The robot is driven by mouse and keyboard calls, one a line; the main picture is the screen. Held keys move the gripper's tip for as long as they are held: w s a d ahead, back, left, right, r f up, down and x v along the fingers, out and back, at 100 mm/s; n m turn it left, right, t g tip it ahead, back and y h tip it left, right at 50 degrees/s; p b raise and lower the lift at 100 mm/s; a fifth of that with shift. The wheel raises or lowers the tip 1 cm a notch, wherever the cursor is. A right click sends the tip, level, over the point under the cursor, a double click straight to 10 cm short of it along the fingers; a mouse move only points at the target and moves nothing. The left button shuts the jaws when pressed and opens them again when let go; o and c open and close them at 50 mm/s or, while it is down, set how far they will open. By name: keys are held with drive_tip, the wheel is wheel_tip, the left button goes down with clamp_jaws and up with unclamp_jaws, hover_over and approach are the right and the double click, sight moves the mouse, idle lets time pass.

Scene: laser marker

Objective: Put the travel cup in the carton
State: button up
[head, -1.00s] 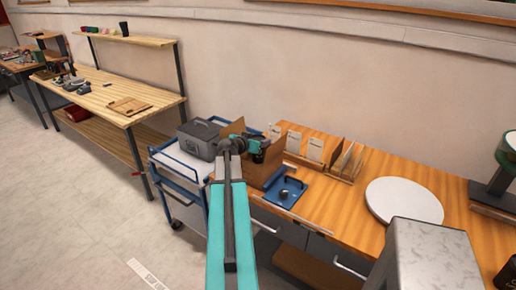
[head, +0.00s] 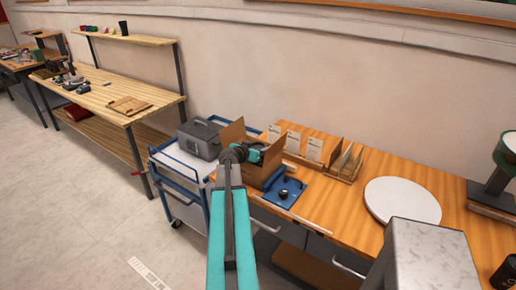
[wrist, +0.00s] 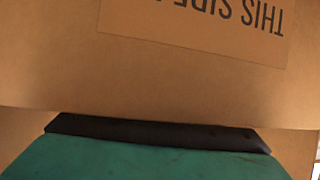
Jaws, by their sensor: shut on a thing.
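The carton (head: 273,157) is an open brown cardboard box at the left end of the wooden bench, one flap standing up at its back left. My gripper (head: 252,153), teal and dark, is at the carton's opening, shut. The travel cup in its jaws is hidden in both views, so its tilt and depth cannot be told. In the wrist view, the carton's cardboard (wrist: 60,60) fills most of the picture, with upside-down printing reading "THIS SIDE". A teal part with a dark edge lies along the bottom, very close to the cardboard.
A blue fixture (head: 284,192) sits just in front of the carton. A blue trolley (head: 181,180) with a grey case (head: 199,140) stands to its left. Upright cards and dividers (head: 313,148) stand behind right. A white round disc (head: 402,201) lies further right.

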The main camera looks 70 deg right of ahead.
drive_tip(key=shift+f, duration=0.25)
drive_tip(key=o, duration=0.7)
drive_tip(key=shift+r, duration=0.15)
drive_tip(key=shift+b+v, duration=0.5)
drive_tip(key=shift+v, duration=0.5)
drive_tip(key=b+v, duration=0.3)
drive_tip(key=v, duration=0.7)
drive_tip(key=shift+a, duration=0.1)
